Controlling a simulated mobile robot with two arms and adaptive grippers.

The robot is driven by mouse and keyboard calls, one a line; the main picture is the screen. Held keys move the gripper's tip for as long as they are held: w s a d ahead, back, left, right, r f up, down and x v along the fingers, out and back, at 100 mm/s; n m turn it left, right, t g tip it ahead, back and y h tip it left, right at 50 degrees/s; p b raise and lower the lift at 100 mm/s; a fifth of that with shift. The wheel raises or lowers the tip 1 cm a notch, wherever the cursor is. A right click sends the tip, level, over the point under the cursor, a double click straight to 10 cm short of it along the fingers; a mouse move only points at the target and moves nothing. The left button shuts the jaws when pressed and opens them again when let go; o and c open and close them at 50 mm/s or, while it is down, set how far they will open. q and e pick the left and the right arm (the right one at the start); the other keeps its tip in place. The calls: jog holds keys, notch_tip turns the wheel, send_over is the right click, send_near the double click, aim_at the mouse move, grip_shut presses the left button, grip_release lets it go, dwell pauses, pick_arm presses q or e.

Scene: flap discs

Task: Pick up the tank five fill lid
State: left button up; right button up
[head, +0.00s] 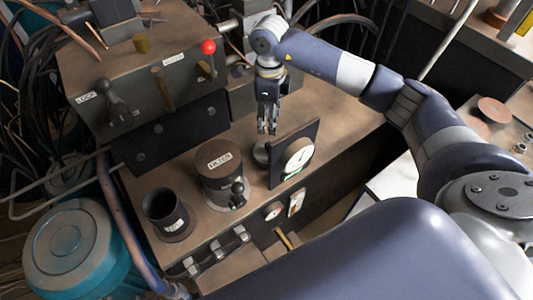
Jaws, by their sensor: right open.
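My right gripper (267,130) points down over the brown bench top, open and empty. Just below its fingertips is a small dark round piece (261,153), partly hidden by the upright gauge panel (297,158). No label shows on this piece, so I cannot tell whether it is the tank five fill lid. A labelled brown canister (222,178) with a round top stands to its left, with a small black handle at its front. An open dark cup (167,214) with a label stands further left. My left gripper is out of view.
A control box (140,68) with levers and a red knob (208,47) stands at the back left. A teal drum (75,250) is on the floor at lower left. Cables and pipes crowd the left side. Latches (217,250) line the bench's front edge.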

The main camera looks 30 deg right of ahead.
jog(key=f, duration=0.3)
jog(key=f+p, duration=0.1)
jog(key=f, duration=0.1)
jog(key=shift+s+f, duration=0.25)
jog(key=shift+f, duration=0.1)
jog(key=shift+f+p, duration=0.4)
jog(key=shift+f, duration=0.1)
notch_tip(320, 180, down, 4)
jog(key=shift+w+r+p, duration=0.15)
jog(key=shift+r+p, duration=0.05)
jog(key=shift+p, duration=0.4)
jog(key=shift+d+f, duration=0.1)
jog(key=shift+f, duration=0.3)
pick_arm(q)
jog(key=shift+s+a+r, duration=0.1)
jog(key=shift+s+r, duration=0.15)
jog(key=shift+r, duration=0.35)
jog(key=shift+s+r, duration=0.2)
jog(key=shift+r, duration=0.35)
pick_arm(e)
jog(key=shift+c, duration=0.5)
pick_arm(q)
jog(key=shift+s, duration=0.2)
pick_arm(e)
grip_shut()
